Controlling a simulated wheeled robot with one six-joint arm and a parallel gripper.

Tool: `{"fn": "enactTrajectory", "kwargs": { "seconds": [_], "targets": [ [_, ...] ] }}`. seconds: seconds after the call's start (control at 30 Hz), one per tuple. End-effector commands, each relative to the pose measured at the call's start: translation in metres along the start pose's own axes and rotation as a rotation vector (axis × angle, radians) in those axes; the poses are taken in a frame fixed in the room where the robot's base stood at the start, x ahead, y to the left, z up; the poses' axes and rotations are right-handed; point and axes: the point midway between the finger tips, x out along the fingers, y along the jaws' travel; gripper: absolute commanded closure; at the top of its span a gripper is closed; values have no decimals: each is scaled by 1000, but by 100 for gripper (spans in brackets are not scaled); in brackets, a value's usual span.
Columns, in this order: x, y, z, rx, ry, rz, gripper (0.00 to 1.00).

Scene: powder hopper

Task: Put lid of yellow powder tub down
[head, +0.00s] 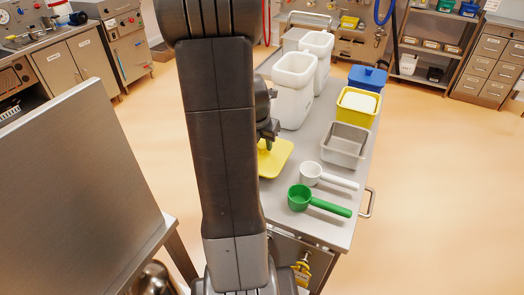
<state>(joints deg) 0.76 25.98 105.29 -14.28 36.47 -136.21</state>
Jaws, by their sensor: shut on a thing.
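The yellow lid (278,160) is in the middle of the head view, over the left part of the steel cart top. My gripper (268,139) is shut on the lid's grip from above; my arm hides its left side. I cannot tell whether the lid touches the cart top. The yellow powder tub (354,115) stands open at the right of the cart, with white powder (358,102) inside.
A steel pan (345,145), a white scoop (325,175) and a green scoop (315,201) lie right of the lid. White bins (293,100) stand behind it, and a blue lidded tub (367,78) stands behind the yellow tub. The cart's front right corner (335,232) is clear.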

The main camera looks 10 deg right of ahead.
Motion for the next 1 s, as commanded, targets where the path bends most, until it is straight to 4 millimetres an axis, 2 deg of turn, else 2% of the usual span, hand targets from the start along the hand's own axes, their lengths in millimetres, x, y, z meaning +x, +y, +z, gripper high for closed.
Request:
{"fn": "enactTrajectory", "kwargs": {
  "seconds": [0.23, 0.63, 0.67, 0.77, 1.0],
  "targets": [
    [32, 0, -10, -1, 3, -2, 100],
    [38, 0, -11, 0, 1, 1, 100],
    [38, 0, -11, 0, 1, 1, 66],
    [38, 0, -11, 0, 1, 1, 47],
    [37, 0, -11, 0, 0, 1, 47]
  ]
}}
